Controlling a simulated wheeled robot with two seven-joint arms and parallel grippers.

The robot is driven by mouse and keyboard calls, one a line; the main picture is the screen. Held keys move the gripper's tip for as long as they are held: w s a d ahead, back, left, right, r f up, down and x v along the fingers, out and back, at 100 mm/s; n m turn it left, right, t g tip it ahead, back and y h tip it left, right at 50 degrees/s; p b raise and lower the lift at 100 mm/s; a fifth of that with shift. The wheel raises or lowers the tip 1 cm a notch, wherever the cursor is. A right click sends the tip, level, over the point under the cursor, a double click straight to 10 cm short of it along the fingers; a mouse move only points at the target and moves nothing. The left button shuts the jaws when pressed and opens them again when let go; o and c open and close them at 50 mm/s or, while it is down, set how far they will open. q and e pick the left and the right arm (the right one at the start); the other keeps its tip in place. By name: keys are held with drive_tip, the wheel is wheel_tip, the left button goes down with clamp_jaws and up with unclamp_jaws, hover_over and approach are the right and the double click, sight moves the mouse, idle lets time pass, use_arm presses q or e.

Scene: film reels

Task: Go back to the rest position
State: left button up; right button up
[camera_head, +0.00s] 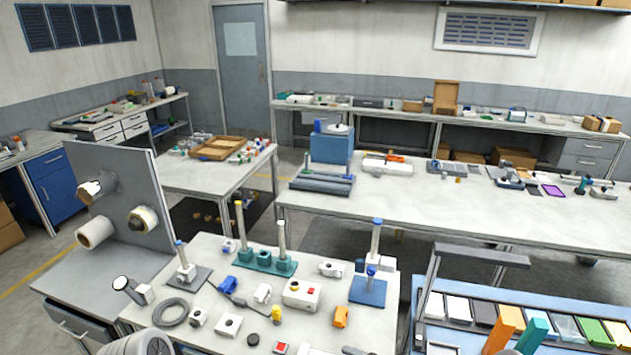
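Neither of my grippers shows in the head view. An upright grey panel (128,178) at the left carries several short pegs with rolls or reels on them. A cream roll (96,232) sits low on it, and a dark-rimmed roll with a pale centre (143,219) sits to its right. A smaller white and dark piece (91,188) sits higher up. A grey round ribbed thing (138,346) is cut off by the bottom edge, and I cannot tell what it is.
At the right, a blue-edged station (438,336) has coloured panels under a dark bar (482,254). A long bench (430,207) stands behind. Some floor shows between tables.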

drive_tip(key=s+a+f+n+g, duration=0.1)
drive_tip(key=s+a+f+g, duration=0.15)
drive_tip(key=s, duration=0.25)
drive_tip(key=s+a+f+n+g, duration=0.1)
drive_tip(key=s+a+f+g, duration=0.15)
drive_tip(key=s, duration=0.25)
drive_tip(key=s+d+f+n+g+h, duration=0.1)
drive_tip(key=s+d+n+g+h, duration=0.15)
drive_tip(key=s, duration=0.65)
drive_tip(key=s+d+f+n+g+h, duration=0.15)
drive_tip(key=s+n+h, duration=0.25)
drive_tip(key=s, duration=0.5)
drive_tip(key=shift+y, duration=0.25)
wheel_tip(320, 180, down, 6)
drive_tip(key=b, duration=0.6)
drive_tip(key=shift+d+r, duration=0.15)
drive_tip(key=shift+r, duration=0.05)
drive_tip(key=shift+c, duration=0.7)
